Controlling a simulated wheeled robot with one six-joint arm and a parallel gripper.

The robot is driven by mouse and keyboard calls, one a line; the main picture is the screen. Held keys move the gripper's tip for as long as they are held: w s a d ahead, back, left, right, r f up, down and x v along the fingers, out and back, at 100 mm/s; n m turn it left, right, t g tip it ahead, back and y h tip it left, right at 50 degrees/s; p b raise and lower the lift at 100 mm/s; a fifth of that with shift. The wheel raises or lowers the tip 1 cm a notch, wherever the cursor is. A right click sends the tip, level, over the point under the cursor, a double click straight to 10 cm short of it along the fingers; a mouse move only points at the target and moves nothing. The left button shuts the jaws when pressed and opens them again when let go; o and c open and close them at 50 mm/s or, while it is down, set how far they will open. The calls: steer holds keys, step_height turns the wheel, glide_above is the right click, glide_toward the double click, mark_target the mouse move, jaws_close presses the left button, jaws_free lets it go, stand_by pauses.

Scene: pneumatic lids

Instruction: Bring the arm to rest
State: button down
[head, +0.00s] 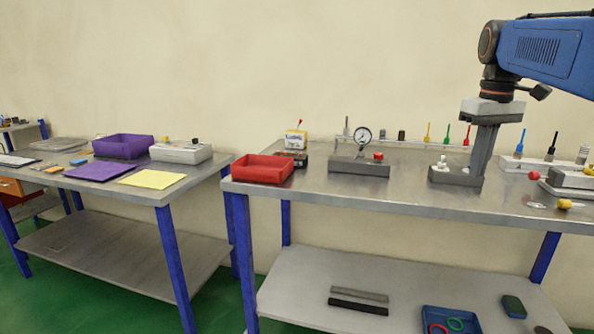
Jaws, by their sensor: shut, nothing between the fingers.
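My arm comes in from the upper right of the head view, with a blue link and dark joints. My gripper (479,168) hangs from it, pointing down, with a pale body and long grey fingers. The fingers are shut together and hold nothing. Their tips are low over the right workbench (400,193), at a dark grey block (452,177) with small white fittings on top. I cannot tell whether the tips touch the block or stand behind it.
A gauge on a grey block (359,167) and a red bin (262,169) stand left of my gripper. Grey plates (573,187), a red knob and a yellow knob (564,204) lie right. A tool rack runs behind. Bare metal lies along the front edge.

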steer(key=s+a+f+t, duration=0.1)
steer(key=s+a+f, duration=0.3)
steer(key=s+f, duration=0.3)
steer(key=s+a+f+m+t, duration=0.1)
steer(key=s+a+f, duration=0.3)
steer(key=s+f, duration=0.4)
steer(key=s+a+f+m+t, duration=0.1)
steer(key=s+a+f, duration=0.3)
steer(key=s+f, duration=0.4)
step_height(320, 180, down, 4)
steer(key=shift+s+t, duration=0.2)
steer(key=shift+t, duration=0.3)
steer(key=c, duration=2.5)
jaws_free()
